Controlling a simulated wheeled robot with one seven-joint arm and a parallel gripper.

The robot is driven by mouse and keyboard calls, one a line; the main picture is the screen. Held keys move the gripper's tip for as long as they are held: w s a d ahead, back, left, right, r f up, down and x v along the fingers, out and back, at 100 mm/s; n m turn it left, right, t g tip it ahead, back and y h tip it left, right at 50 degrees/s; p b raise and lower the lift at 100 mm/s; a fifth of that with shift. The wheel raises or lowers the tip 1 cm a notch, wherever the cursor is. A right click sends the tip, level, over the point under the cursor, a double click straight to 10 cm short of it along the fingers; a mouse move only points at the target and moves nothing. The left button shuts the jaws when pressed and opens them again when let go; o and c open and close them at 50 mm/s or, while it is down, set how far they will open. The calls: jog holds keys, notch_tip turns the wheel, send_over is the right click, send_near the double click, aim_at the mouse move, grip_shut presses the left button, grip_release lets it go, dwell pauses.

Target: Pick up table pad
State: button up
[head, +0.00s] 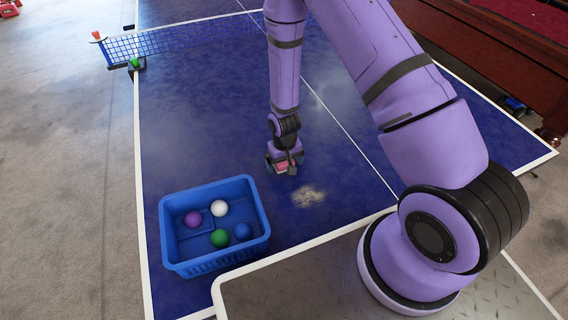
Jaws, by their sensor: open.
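My gripper (285,163) points down at the blue table (190,130), its dark fingers low near the surface. A small pinkish-red thing (283,167), which looks like the table pad, shows at the fingers. Bits of blue show at both sides of it. The gripper covers much of it, so its full shape is hidden. The gripper is open. I cannot tell whether the fingers touch the pad.
A pale dusty patch (308,196) lies on the table just in front of the gripper. A blue basket (174,233) with several coloured balls stands at the front left. The net (190,38) crosses behind. A red-topped wooden table (490,45) stands at the right.

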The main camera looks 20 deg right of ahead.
jog(key=c, duration=1.1)
jog(key=shift+o, duration=0.2)
jog(key=shift+r, duration=0.15)
